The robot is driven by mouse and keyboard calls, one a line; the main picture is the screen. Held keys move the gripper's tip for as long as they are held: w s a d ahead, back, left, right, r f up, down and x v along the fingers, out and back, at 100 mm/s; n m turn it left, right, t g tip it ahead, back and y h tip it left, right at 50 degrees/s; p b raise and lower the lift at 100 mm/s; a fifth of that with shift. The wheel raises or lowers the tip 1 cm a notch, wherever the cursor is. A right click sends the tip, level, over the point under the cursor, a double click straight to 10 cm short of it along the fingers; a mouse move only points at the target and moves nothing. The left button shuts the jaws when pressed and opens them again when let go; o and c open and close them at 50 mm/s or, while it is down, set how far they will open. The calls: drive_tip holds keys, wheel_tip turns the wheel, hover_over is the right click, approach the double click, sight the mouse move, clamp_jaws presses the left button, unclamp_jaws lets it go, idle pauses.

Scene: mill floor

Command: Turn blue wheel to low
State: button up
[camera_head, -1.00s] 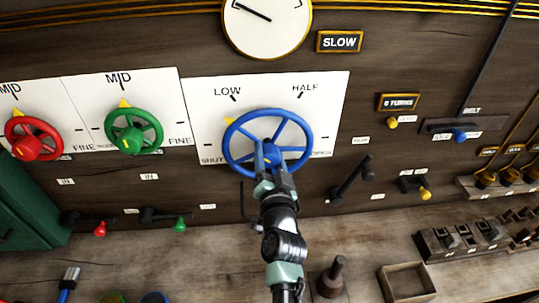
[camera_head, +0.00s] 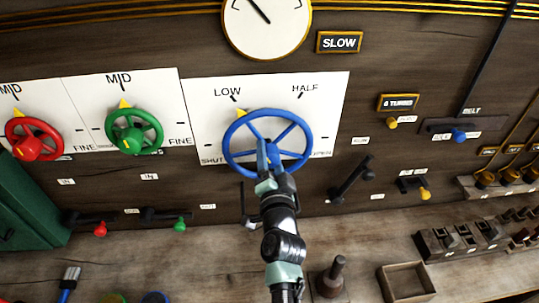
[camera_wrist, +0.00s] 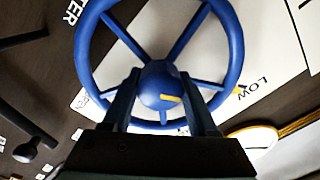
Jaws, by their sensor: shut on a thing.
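The blue wheel (camera_head: 268,112) is mounted on a white dial plate in the middle of the head view. It fills the upper middle of the wrist view (camera_wrist: 236,45). Its yellow pointer (camera_head: 241,113) points up and left, close to the LOW tick. In the wrist view the pointer shows beside the LOW label (camera_wrist: 252,88). My gripper (camera_head: 266,158) is shut on the wheel's hub, with one finger on each side in the wrist view (camera_wrist: 160,90). The hub's yellow mark is visible between the fingers. My gripper hides the wheel's lower part in the head view.
A round gauge (camera_head: 267,25) hangs above, beside a SLOW sign (camera_head: 339,42). A green wheel (camera_head: 134,131) and a red wheel (camera_head: 34,139) are on the left. A dark lever (camera_head: 352,182) stands out right of my arm. A wooden tray (camera_head: 405,282) lies on the bench.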

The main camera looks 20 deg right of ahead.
drive_tip(key=o, duration=1.4)
drive_tip(key=shift+c, duration=0.2)
drive_tip(key=shift+s, duration=0.15)
drive_tip(key=p+v, duration=0.2)
drive_tip(key=v, duration=1)
drive_tip(key=shift+s, duration=0.4)
drive_tip(key=shift+a, duration=0.1)
